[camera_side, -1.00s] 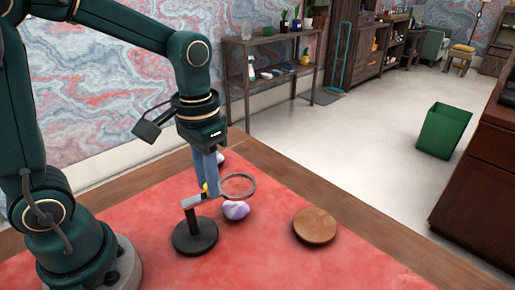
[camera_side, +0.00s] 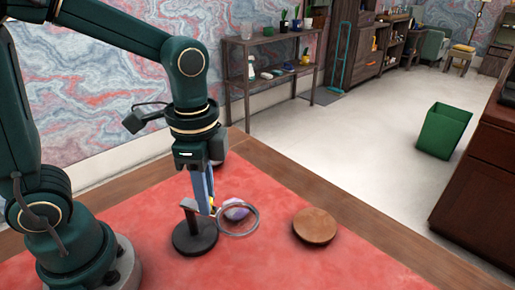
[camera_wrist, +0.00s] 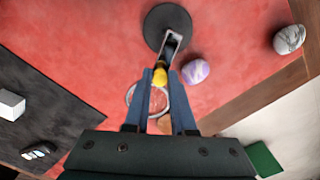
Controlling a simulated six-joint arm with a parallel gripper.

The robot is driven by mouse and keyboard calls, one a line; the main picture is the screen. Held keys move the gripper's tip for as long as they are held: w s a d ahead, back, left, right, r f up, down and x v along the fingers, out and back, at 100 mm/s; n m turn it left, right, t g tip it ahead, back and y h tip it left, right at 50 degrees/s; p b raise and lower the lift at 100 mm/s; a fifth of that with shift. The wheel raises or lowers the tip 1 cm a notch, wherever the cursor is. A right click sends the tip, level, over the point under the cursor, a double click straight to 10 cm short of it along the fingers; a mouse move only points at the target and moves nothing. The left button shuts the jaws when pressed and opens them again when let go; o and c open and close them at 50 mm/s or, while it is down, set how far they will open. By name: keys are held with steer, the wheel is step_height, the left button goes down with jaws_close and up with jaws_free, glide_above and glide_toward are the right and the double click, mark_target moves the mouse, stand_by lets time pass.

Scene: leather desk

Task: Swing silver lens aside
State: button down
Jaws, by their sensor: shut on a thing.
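The silver lens is a round ring (camera_side: 238,237) on a short arm from a stand with a round black base (camera_side: 194,240). The ring also shows in the wrist view (camera_wrist: 128,98), partly hidden by my fingers. A small yellow piece (camera_wrist: 161,76) sits near the lens's joint with the arm, between my fingertips. My gripper (camera_side: 208,207) points down beside the stand's post and is shut on this yellow piece. A purple and white egg-shaped stone (camera_side: 236,210) lies on the red mat, seen partly through the ring in the side view.
A brown round disc (camera_side: 316,226) lies on the red mat to the right of the lens. A grey marbled stone (camera_wrist: 289,39) lies near the mat's edge. A wooden border (camera_side: 280,167) edges the desk. The red mat in front of the lens is clear.

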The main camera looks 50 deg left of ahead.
steer(key=shift+s+d+m, duration=0.1)
steer(key=shift+s+m, duration=0.15)
steer(key=shift+m, duration=0.45)
steer(key=c, duration=0.7)
jaws_free()
steer(key=shift+c, duration=0.2)
steer(key=shift+r, duration=2.6)
